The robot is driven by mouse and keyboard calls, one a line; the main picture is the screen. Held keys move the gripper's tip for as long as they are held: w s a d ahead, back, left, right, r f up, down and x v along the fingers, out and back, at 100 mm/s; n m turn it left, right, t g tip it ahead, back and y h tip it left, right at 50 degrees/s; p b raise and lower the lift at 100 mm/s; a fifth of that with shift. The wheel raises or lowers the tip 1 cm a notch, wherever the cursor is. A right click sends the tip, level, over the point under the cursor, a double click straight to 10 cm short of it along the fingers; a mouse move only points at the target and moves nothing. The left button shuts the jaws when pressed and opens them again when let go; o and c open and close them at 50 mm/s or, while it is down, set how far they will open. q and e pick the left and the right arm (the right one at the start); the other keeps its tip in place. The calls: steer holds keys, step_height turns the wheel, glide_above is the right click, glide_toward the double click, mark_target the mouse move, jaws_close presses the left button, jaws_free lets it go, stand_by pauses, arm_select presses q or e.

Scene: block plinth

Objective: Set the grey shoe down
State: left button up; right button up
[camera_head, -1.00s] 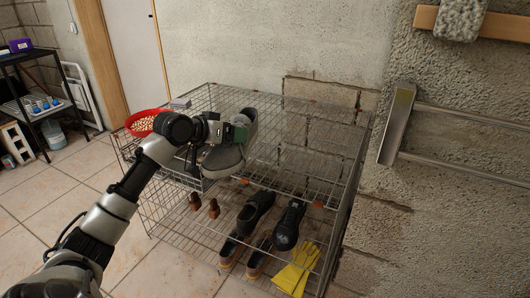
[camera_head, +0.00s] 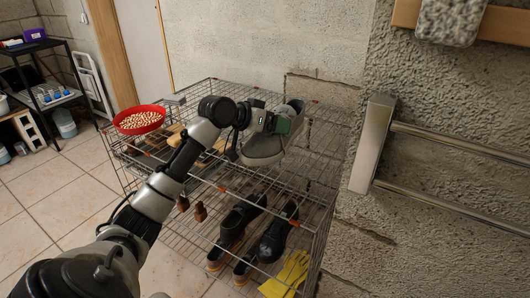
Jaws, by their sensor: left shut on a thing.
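The grey shoe (camera_head: 262,147) is in the grasp of my left gripper (camera_head: 282,124), over the right part of the wire rack's top shelf (camera_head: 221,188). Its pale sole edge faces me, and the gripper covers part of its upper. I cannot tell whether the sole touches the wire. My right gripper is out of the picture.
A red bowl (camera_head: 139,120) of pale pieces stands at the top shelf's left end, with brown items (camera_head: 172,134) beside it. Black shoes (camera_head: 277,233) and yellow gloves (camera_head: 287,276) are lower down. A metal rail bracket (camera_head: 372,145) juts from the right wall.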

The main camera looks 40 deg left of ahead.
arm_select(q)
steer(key=shift+w+a+f, duration=0.15)
steer(key=shift+w, duration=0.15)
steer(key=a+f+b, duration=0.1)
steer(key=a+f, duration=0.2)
steer(key=w+a+f+b, duration=0.1)
steer(key=a+f, duration=0.3)
steer(key=a+f+b, duration=0.2)
steer(key=a+f, duration=0.1)
steer(key=a, duration=0.1)
steer(key=shift+w+a+f, duration=0.15)
steer(key=shift+f, duration=0.15)
steer(key=o, duration=1.1)
steer(key=p+v, duration=0.1)
steer(key=v, duration=0.5)
steer(key=shift+r, duration=0.1)
steer(key=v, duration=0.6)
steer(key=shift+p, duration=0.35)
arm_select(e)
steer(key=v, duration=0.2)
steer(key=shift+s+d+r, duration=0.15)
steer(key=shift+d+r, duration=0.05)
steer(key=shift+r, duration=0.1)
